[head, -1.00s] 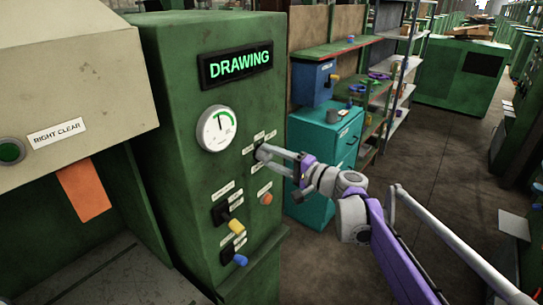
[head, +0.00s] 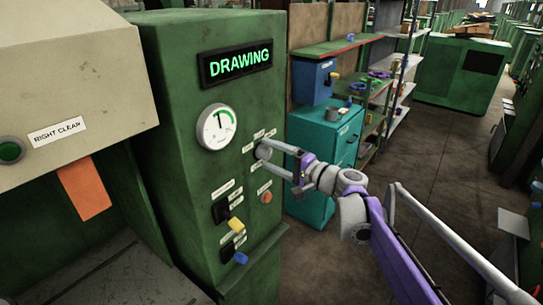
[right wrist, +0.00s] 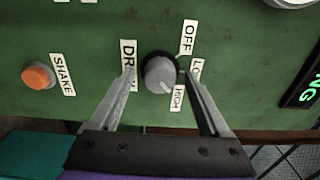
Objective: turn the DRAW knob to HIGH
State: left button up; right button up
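The DRAW knob (right wrist: 160,73) is a grey round knob on the green panel (right wrist: 90,90), with OFF, LOW and HIGH labels around its right side in the right wrist view. Its pale pointer line faces the HIGH label (right wrist: 178,97). The DRAW label (right wrist: 127,62) is partly hidden by a finger. My right gripper (right wrist: 159,71) is open, one finger on each side of the knob, with gaps visible between. In the head view the knob (head: 262,151) is at the tips of my right gripper (head: 268,155). My left gripper is not in view.
A lit DRAWING sign (head: 238,64) and a round gauge (head: 217,127) are above the knob. A teal cabinet (head: 322,140) stands right of the panel.

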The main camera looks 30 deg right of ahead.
jog(key=b+v, duration=0.1)
jog(key=v, duration=0.9)
jog(key=shift+s+d, duration=0.15)
jog(key=shift+s, duration=0.25)
jog(key=s+a+f+n+g, duration=0.3)
jog(key=a+f+g, duration=0.1)
jog(key=a+f, duration=0.35)
jog(key=s+a+f+n+g, duration=0.2)
jog(key=a+f+g, duration=0.1)
jog(key=a+f, duration=0.5)
jog(key=s+a+f+n+g+h, duration=0.3)
jog(key=s+f+n+h, duration=0.4)
jog(key=s+f, duration=0.5)
jog(key=shift+s+a+n+g, duration=0.4)
jog(key=shift+s+n+g, duration=0.1)
jog(key=shift+n, duration=0.3)
